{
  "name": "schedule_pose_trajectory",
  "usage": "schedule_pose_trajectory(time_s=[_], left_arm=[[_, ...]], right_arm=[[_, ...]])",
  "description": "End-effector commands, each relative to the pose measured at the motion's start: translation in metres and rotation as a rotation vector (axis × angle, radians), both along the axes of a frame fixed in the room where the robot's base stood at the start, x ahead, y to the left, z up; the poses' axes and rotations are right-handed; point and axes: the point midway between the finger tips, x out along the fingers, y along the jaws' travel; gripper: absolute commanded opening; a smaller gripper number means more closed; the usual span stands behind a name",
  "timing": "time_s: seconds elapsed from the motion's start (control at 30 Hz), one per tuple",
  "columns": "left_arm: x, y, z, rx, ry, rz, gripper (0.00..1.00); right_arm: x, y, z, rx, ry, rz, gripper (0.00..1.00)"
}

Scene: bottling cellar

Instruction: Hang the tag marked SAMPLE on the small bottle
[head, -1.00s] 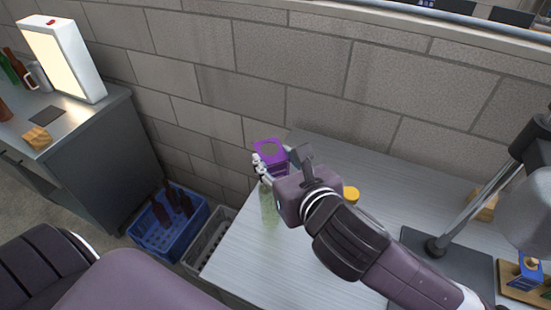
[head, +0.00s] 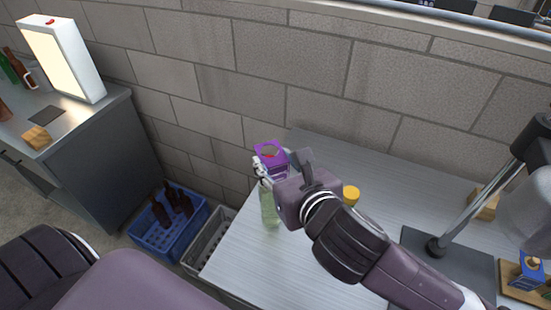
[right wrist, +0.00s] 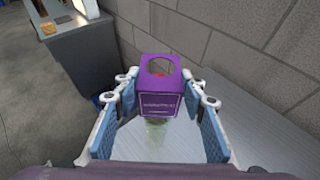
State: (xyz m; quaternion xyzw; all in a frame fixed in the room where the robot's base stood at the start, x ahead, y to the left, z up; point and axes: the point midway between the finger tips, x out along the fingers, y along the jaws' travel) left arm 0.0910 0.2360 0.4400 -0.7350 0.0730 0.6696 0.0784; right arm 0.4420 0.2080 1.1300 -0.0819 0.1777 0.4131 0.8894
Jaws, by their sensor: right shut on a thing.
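The purple tag (head: 271,151) has a round hole in its top panel and a front panel with white print, too small to read. It also shows in the right wrist view (right wrist: 158,104). My right gripper (right wrist: 160,90) is shut on it, with a finger at each side. The small bottle (head: 269,208), pale green and see-through, stands upright on the bench below the tag; in the right wrist view it is a blur (right wrist: 152,130). Something red shows in the hole, perhaps the bottle's top. I cannot tell whether the tag rests on the bottle. My left gripper is out of view.
A yellow lid (head: 351,193) shows right of my right gripper. A lamp (head: 465,205) stands on the bench's right. A blue crate (head: 166,234) with brown bottles and a grey crate (head: 209,240) are left of the bench. The front of the bench is clear.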

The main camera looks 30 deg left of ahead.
Motion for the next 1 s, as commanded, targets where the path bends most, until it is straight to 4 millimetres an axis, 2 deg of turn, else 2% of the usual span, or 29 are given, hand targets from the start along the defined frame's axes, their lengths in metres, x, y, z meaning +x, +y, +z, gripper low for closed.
schedule_pose_trajectory(time_s=[0.57, 1.0], left_arm=[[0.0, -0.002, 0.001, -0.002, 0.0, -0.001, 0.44], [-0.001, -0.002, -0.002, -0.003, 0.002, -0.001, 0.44]], right_arm=[[0.0, 0.0, 0.0, 0.0, 0.0, 0.0, 0.32], [0.0, -0.001, -0.011, -0.001, -0.001, -0.001, 0.32]])
